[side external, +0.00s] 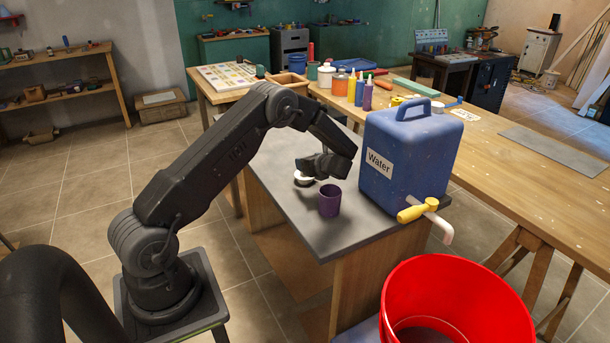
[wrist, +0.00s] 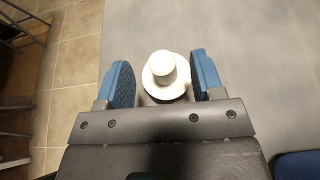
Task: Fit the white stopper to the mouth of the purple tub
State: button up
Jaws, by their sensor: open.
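The white stopper (side external: 303,179) sits on the grey worktop, partly hidden by my gripper (side external: 312,170) in the side view. In the wrist view the stopper (wrist: 166,76) shows as a round white disc with a knob on top. It lies between the two blue fingers of my gripper (wrist: 161,82), with a gap showing on each side. The gripper is open and holds nothing. The purple tub (side external: 329,203) stands upright on the worktop, just in front of the gripper and right of the stopper. The tub is not in the wrist view.
A large blue water container (side external: 408,155) with a yellow-handled tap stands close right of the tub. A red bucket (side external: 458,305) is at the front right. The grey worktop (side external: 290,210) is bare left of the tub, up to its left edge.

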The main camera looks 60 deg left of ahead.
jog(key=shift+f, duration=0.35)
jog(key=x, duration=0.5)
jog(key=shift+f, duration=0.3)
jog(key=c, duration=1)
jog(key=shift+r, duration=0.1)
